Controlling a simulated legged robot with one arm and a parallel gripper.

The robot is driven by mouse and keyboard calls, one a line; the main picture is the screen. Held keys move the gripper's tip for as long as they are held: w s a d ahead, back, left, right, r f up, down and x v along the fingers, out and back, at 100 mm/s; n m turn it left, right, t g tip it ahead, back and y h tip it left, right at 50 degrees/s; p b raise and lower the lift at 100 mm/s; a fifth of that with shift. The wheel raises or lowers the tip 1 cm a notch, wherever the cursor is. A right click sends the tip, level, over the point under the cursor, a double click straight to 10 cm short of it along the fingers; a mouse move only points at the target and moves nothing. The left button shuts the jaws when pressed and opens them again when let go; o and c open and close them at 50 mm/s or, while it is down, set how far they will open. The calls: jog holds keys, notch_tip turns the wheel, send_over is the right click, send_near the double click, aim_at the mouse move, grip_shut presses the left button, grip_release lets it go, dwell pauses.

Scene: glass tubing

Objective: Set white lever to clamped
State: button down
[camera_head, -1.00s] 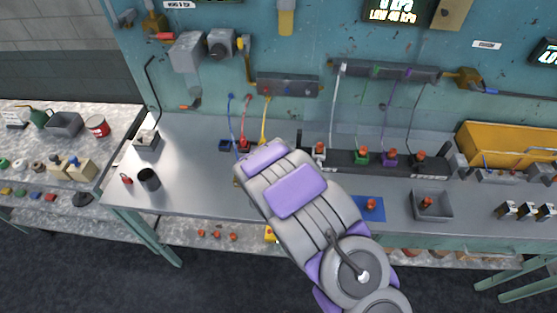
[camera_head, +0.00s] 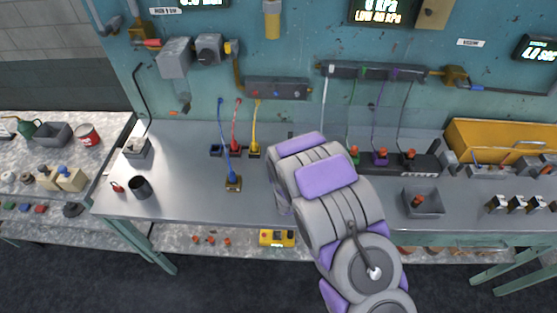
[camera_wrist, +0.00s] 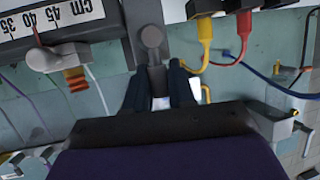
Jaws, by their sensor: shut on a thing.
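In the wrist view my gripper (camera_wrist: 162,90) has its dark fingers close together on a grey stem (camera_wrist: 151,62) with a rounded end. I cannot tell whether this stem is the white lever. A pale fitting (camera_wrist: 55,57) with an orange ribbed end (camera_wrist: 75,80) and a white tube sits left of the fingers, apart from them. In the head view my arm hides the fingers and the lower end of the white tube (camera_head: 324,100). No lever marked white can be made out.
In the wrist view, yellow (camera_wrist: 205,35) and red (camera_wrist: 243,22) tube ends are close to the right, and a cm scale (camera_wrist: 40,22) is at upper left. In the head view, a blue tube's foot (camera_head: 233,183) stands on the bench. A grey tray (camera_head: 423,203) is right of my arm.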

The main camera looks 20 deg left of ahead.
jog(key=shift+s+d+f, duration=0.1)
jog(key=shift+s+f, duration=0.1)
jog(key=shift+f, duration=0.2)
jog(key=c, duration=1.3)
grip_release()
jog(key=shift+o, duration=1)
jog(key=shift+w, duration=0.15)
jog(key=shift+o, duration=0.2)
jog(key=shift+r, duration=0.2)
jog(key=shift+r, duration=0.1)
jog(key=p+v, duration=1.6)
jog(key=v, duration=0.1)
